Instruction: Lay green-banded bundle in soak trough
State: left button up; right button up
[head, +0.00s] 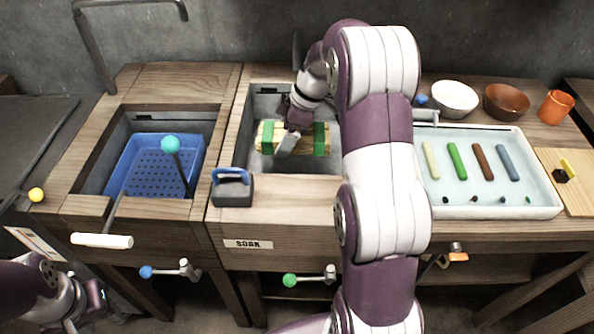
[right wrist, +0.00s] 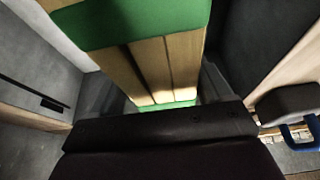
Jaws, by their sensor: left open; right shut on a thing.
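The green-banded bundle (head: 307,138) is pale wood strips with two green bands. It lies level, inside the outline of the grey soak trough (head: 266,100), in the middle of the head view. My right gripper (head: 290,140) reaches down into the trough and is shut on the bundle between its bands. The bundle also fills the upper middle of the right wrist view (right wrist: 165,68). I cannot tell whether it touches the trough floor. My right arm hides the trough's right side. My left gripper (head: 82,308) is open and empty at the lower left, low in front of the bench.
A grey block with a blue handle (head: 233,190) sits on the trough's front edge. A blue perforated basket (head: 150,165) is in the left basin, with a teal-knobbed rod (head: 178,160). A white tray (head: 480,200) with coloured sticks and bowls are at right.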

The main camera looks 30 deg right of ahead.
aim_at(282, 172)
notch_tip(282, 172, down, 9)
jog(key=shift+s+f+b, duration=0.1)
jog(key=shift+f+b, duration=0.05)
jog(key=shift+b, duration=0.55)
jog(key=shift+f, duration=0.1)
jog(key=shift+f, duration=0.15)
jog(key=o, duration=1.1)
jog(key=shift+d+r, duration=0.1)
jog(key=shift+r, duration=0.4)
jog(key=p+v, duration=0.3)
jog(key=v, duration=0.8)
jog(key=shift+s+r, duration=0.1)
jog(key=shift+r, duration=0.05)
